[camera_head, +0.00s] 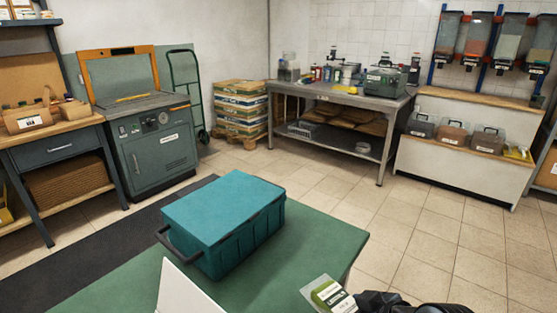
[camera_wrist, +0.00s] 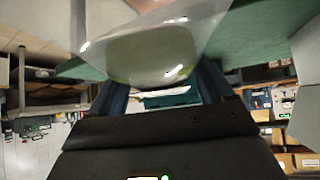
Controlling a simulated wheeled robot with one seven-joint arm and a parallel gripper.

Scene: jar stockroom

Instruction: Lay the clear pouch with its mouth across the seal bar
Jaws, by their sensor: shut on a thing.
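The clear pouch (camera_head: 329,294), with green contents and a white label, is at the bottom edge of the head view. My gripper (camera_head: 362,301) is shut on it and holds it beside the green table's right edge. In the wrist view the pouch (camera_wrist: 155,50) spans the space between the two fingers of my gripper (camera_wrist: 162,80). Its mouth cannot be made out clearly. The grey-green sealing machine (camera_head: 155,137) stands at the far left, its orange-framed lid (camera_head: 120,72) raised. A yellow strip (camera_head: 132,97), perhaps the seal bar, lies on its top, far from my gripper.
A teal lidded crate (camera_head: 225,215) stands on the green table (camera_head: 300,262) between my gripper and the machine. A dark mat (camera_head: 90,255) lies before the machine. A wooden bench (camera_head: 60,127) adjoins its left, a hand truck (camera_head: 184,85) its right. Tiled floor (camera_head: 430,235) is clear at right.

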